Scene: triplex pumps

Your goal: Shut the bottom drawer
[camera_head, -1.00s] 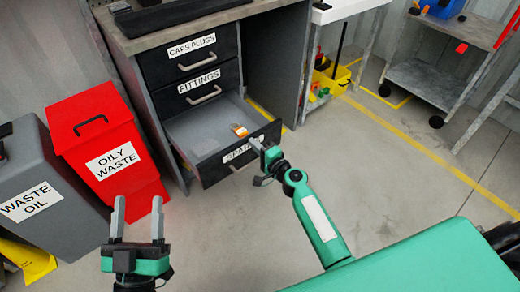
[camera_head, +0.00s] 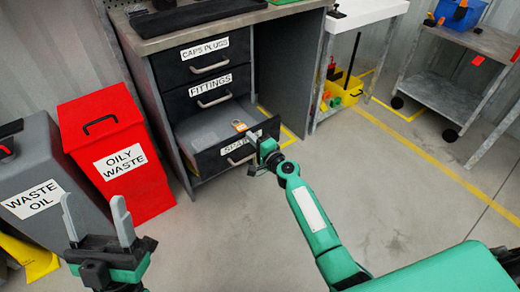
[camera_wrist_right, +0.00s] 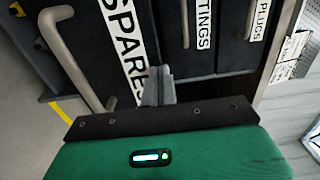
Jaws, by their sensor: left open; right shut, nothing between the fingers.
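The bottom drawer (camera_head: 212,162), labelled SPARES, stands partly open below the FITTINGS drawer. Its grey inside shows, with a small orange-and-white item (camera_head: 239,126) in it. My right gripper (camera_head: 252,138) is shut and empty, with its fingertips at the drawer's front panel near the right end. In the right wrist view, the shut fingers (camera_wrist_right: 158,80) point at the dark front by the end of the SPARES label (camera_wrist_right: 127,45), beside the bar handle (camera_wrist_right: 75,60); whether they touch cannot be told. My left gripper (camera_head: 94,205) is open and empty at the lower left.
The FITTINGS drawer (camera_head: 190,100) and CAPS PLUGS drawer (camera_head: 180,70) are closed. A red OILY WASTE bin (camera_head: 145,190) and a grey WASTE OIL bin (camera_head: 75,205) stand left of the cabinet. A white table (camera_head: 360,12) and a grey cart (camera_head: 440,92) are at right. The floor before the drawer is clear.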

